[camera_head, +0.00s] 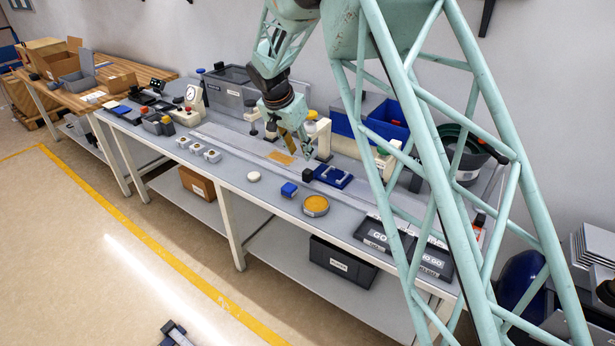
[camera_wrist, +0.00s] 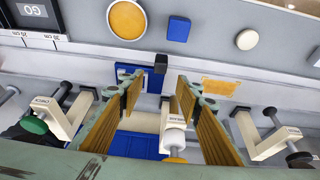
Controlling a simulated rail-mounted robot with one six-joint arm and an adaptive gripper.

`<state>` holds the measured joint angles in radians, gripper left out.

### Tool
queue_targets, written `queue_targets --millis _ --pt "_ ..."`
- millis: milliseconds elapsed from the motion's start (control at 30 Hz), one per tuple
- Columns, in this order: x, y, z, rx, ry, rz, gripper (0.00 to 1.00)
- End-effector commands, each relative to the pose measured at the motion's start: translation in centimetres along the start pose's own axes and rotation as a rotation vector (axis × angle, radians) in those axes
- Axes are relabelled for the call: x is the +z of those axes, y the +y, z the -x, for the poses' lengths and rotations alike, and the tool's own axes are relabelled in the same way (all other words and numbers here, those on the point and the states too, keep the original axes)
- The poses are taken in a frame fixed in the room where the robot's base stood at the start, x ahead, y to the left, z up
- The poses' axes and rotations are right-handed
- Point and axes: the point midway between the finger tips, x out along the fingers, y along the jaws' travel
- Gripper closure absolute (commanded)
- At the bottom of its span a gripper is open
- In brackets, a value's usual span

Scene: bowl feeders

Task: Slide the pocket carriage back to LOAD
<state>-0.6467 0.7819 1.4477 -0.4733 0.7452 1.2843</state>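The pocket carriage appears to be the blue piece (camera_head: 332,176) on the long grey track, right of the orange plate. A black block-like knob (camera_head: 308,174) stands at its left end. In the wrist view the carriage's blue edge (camera_wrist: 122,71) shows partly behind a finger, and the black knob (camera_wrist: 160,63) stands beyond the gap between the fingers. My gripper (camera_head: 297,147) is open and empty above the track, up and left of the knob. In the wrist view its two yellow-brown fingers (camera_wrist: 158,92) are wide apart, with nothing between them touching. I cannot read a LOAD mark.
The orange plate (camera_head: 282,158) lies on the track left of the knob. Cream posts (camera_wrist: 60,117) with knobs line the track's back side, one (camera_wrist: 175,122) below my fingers. A blue block (camera_head: 289,189), round orange-topped dish (camera_head: 316,205) and white disc (camera_head: 254,176) sit in front.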

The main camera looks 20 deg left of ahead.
Motion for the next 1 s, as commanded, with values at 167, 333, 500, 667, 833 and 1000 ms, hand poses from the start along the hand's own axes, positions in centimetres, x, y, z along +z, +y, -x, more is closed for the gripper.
queue_targets --millis 167,333,500,667,833,1000 --pt "0.2 0.0 0.2 -0.005 0.01 0.0 0.68" --pt "0.1 0.0 0.2 -0.005 0.009 0.0 0.68" --pt "0.2 0.0 0.1 -0.004 0.009 0.0 0.68" --pt "0.2 0.0 -0.6 -0.004 0.008 0.001 0.68" --pt "0.2 -0.1 -1.9 -0.004 0.009 0.001 0.68" --pt "0.2 0.0 -3.9 -0.003 0.008 0.002 0.68"
